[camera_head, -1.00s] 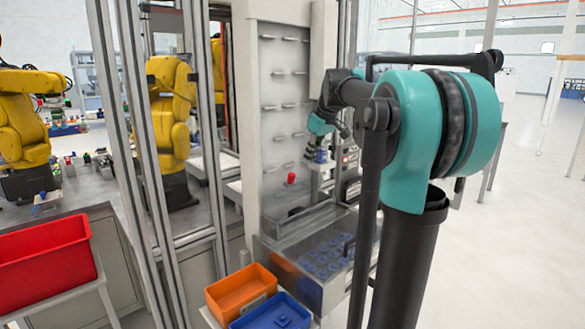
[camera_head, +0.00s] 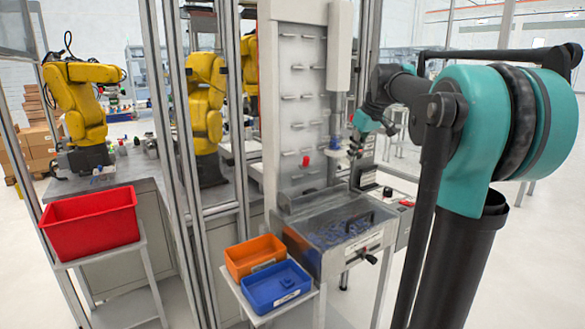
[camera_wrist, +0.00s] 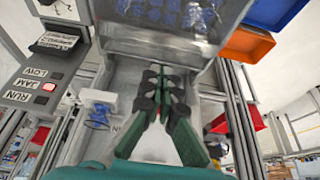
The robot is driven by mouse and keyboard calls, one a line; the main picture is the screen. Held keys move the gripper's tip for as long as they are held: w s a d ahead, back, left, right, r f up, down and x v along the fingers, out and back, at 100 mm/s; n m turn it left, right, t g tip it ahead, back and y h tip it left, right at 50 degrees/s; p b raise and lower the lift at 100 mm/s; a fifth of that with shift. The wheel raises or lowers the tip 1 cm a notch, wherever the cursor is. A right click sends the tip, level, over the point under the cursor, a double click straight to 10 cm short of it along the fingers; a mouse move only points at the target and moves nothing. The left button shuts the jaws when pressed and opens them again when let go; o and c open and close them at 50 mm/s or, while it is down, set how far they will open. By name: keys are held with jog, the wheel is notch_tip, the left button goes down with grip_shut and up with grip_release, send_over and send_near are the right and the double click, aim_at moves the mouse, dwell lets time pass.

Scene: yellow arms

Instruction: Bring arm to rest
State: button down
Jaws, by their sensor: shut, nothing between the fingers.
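My teal and black arm fills the right of the head view. My gripper (camera_head: 357,147) is small there, in front of the right part of the machine's grey panel (camera_head: 300,80). Its fingers are too small to make out in that view. In the wrist view my gripper (camera_wrist: 163,72) shows dark green fingers close together at the tips, with nothing held. The fingers overlap the grey machine front below a tray of blue parts (camera_wrist: 165,14) in the picture.
A red bin (camera_head: 90,222) stands on a stand at left. An orange bin (camera_head: 255,251) and a blue bin (camera_head: 275,288) sit on a smaller stand before the machine. Metal posts (camera_head: 170,130) and yellow robot arms (camera_head: 75,100) are behind. Open floor (camera_head: 550,260) lies at right.

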jog(key=s+f+m, duration=0.1)
jog(key=s+f, duration=0.3)
jog(key=f, duration=0.2)
jog(key=s+f+m+h, duration=0.1)
jog(key=s+f, duration=0.3)
jog(key=f, duration=0.3)
jog(key=s+a+f+m, duration=0.1)
jog(key=s+f, duration=0.4)
jog(key=f, duration=0.1)
jog(key=shift+s+f+m, duration=0.1)
jog(key=shift+f+m, duration=0.2)
jog(key=s+f+m+h, duration=0.1)
jog(key=s+f+m, duration=0.2)
jog(key=s+f, duration=1.2)
jog(key=shift+s+d+h, duration=0.2)
jog(key=shift+s+h, duration=0.1)
jog(key=shift+s, duration=0.5)
